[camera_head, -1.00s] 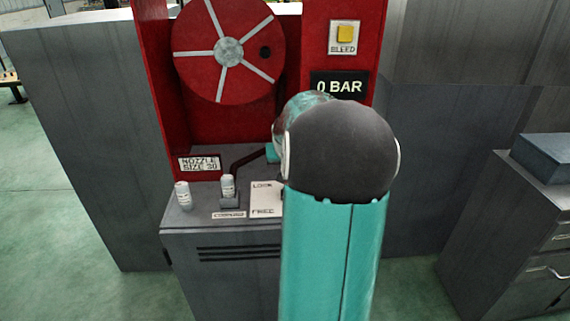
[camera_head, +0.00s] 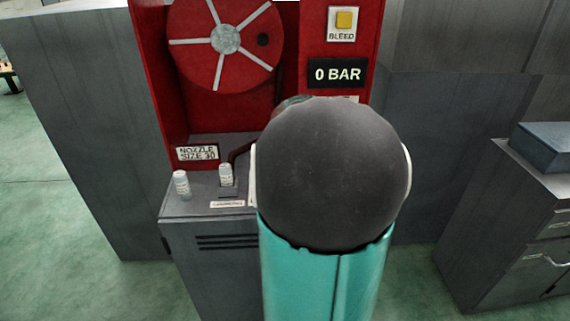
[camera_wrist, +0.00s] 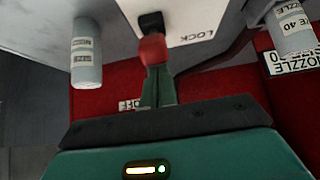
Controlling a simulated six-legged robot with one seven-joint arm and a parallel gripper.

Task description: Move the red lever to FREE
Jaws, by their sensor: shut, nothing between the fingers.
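The red lever (camera_wrist: 152,48) shows in the wrist view, with its rounded red end pointing toward my gripper and a dark slot at its far end. It sits on a white plate (camera_wrist: 192,22) where the word LOCK is readable beside it; the FREE marking is out of this view. My gripper (camera_wrist: 158,78) is shut and empty, its fingertips right at the lever's red end. I cannot tell whether they touch. In the head view my arm hides the lever, the plate and the gripper.
A red panel carries a spoked wheel (camera_head: 226,40), a yellow BLEED button (camera_head: 344,20) and a 0 BAR display (camera_head: 338,73). White nozzles stand on the grey cabinet (camera_head: 215,235), one at the left (camera_head: 181,184) and one further right (camera_head: 226,175). A dark hose (camera_wrist: 232,48) runs nearby.

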